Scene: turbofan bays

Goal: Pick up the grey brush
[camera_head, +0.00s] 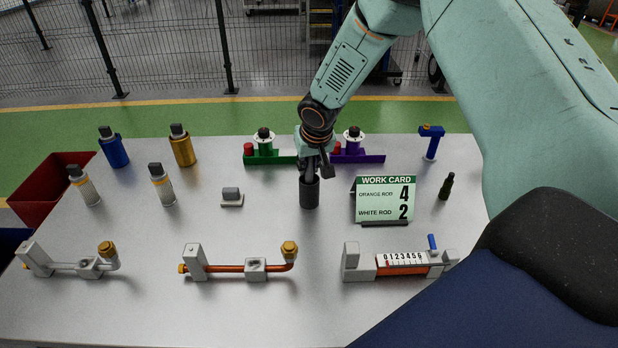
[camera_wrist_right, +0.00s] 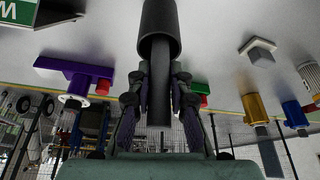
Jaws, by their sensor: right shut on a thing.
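A dark grey cylindrical cup (camera_head: 309,194) stands upright on the table, just below my right gripper (camera_head: 312,172). In the right wrist view, a dark grey rod, which I take to be the handle of the grey brush (camera_wrist_right: 160,75), comes out of the mouth of the cup (camera_wrist_right: 160,22). My right gripper also shows there (camera_wrist_right: 159,88), with its two fingers shut on either side of that handle. The brush's other end is hidden inside the cup. My left gripper is in neither view.
A work card (camera_head: 385,199) stands close right of the cup. Behind it are green (camera_head: 270,157) and purple (camera_head: 362,156) stands. A small grey block (camera_head: 232,197) lies to the left. Several rod fixtures line the front. Bare table lies between.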

